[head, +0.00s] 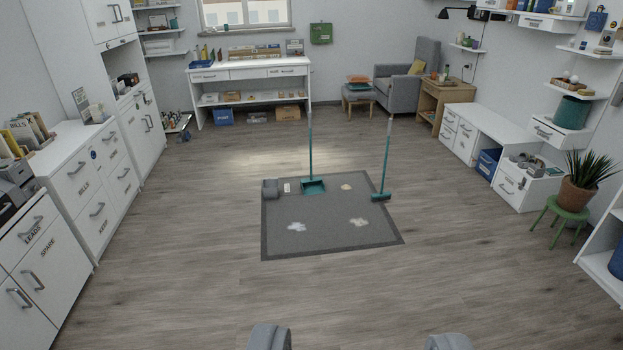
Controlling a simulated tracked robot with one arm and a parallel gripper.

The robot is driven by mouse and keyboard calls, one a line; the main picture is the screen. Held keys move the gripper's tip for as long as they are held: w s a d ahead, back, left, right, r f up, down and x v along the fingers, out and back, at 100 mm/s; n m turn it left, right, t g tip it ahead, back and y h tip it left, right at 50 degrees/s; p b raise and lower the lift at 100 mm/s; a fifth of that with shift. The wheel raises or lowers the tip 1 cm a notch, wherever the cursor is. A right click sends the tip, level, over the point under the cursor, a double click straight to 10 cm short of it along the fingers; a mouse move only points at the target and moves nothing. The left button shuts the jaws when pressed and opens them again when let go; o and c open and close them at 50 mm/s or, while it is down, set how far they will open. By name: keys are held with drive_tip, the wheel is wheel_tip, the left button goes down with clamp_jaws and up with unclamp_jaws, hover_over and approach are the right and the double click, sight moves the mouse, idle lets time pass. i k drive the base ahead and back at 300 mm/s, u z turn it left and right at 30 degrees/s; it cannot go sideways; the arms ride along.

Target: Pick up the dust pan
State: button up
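The teal dust pan (313,186) rests on the far part of a grey mat (327,240) in the middle of the floor. A teal broom (382,194) with a tall handle stands near the mat's right edge, apart from the dust pan. My gripper (359,343) shows at the bottom edge as two grey fingers spread wide apart. It is empty and well short of the mat, with bare floor between.
White cabinets (83,190) line the left; a white desk (490,140) and a potted plant (578,193) on a green stool stand right. The wooden floor (215,265) around the mat is clear.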

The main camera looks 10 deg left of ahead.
sight(310, 186)
drive_tip(key=u, duration=0.2)
drive_tip(key=i, duration=1.8)
drive_tip(key=u, duration=0.3)
drive_tip(key=i, duration=2.55)
drive_tip(key=z, duration=0.35)
drive_tip(key=i, duration=2.05)
drive_tip(key=z, duration=0.35)
